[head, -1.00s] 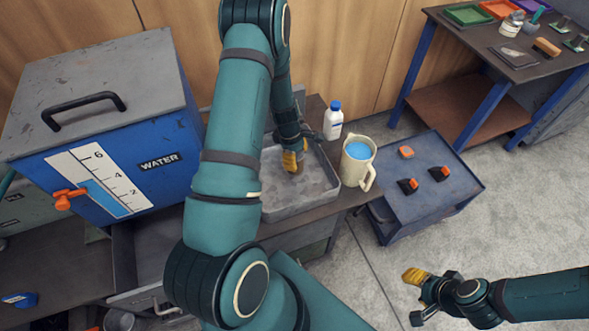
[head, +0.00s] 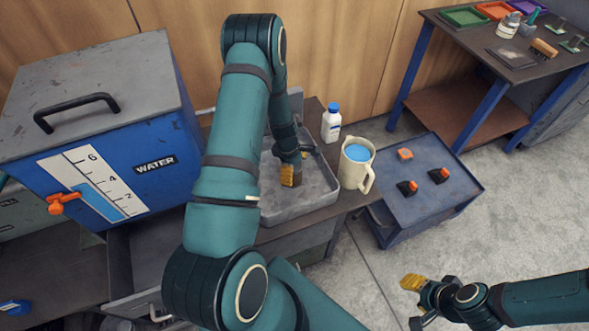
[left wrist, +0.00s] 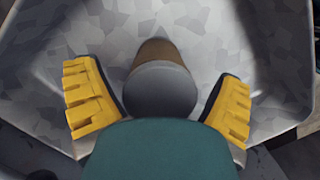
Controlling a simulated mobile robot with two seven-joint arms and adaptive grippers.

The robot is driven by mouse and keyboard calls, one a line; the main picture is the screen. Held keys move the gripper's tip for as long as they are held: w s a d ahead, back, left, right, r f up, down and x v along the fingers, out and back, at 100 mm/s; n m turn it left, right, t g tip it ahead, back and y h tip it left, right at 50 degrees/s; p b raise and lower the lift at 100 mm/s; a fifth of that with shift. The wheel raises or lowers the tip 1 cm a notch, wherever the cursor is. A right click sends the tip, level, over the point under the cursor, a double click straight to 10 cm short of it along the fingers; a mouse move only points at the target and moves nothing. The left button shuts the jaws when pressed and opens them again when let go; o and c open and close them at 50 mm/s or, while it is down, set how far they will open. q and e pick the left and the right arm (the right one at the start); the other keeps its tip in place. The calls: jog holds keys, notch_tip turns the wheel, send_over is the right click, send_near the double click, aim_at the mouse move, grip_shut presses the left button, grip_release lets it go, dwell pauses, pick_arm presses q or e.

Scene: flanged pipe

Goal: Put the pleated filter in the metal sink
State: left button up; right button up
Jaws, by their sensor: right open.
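The metal sink (head: 318,190) is a grey rectangular basin in the head view, and its mottled floor (left wrist: 235,40) fills much of the left wrist view. A cylinder with a grey round end (left wrist: 160,90) and a brown side, apparently the pleated filter, is in the sink between my left fingers. Its pleats cannot be made out. My left gripper (head: 289,174) is inside the sink, its yellow fingers spread on both sides of the cylinder (left wrist: 160,105) with narrow gaps showing. My right gripper (head: 413,303) is open and empty above the floor at lower right.
A cream jug (head: 352,172) of blue liquid and a white bottle (head: 331,124) with a blue cap stand right of the sink. A blue water tank (head: 120,165) stands left. A low blue cart (head: 430,205) holds several orange-and-black items.

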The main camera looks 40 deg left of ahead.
pick_arm(q)
jog(key=shift+r, duration=0.15)
jog(key=shift+r, duration=0.3)
jog(key=r+p, duration=0.1)
jog(key=r, duration=0.2)
jog(key=a+r, duration=0.1)
jog(key=r, duration=0.3)
jog(key=a+r+p, duration=0.1)
jog(key=r, duration=0.3)
jog(key=shift+s+r+p, duration=0.2)
jog(key=shift+s+p, duration=0.1)
jog(key=shift+s, duration=0.05)
jog(key=s+d+f+m, duration=0.1)
jog(key=s+d+m, duration=0.2)
jog(key=d+m, duration=0.3)
jog(key=s+d+f+m+h, duration=0.1)
jog(key=s+d+m, duration=0.2)
jog(key=d+m, duration=0.4)
jog(key=s+d+f+m+t, duration=0.1)
jog(key=s+d+m, duration=0.3)
jog(key=d, duration=1.3)
jog(key=m, duration=0.2)
jog(key=shift+d+f+m+h, duration=0.2)
jog(key=shift+f+m+h, duration=0.1)
jog(key=shift+h, duration=0.1)
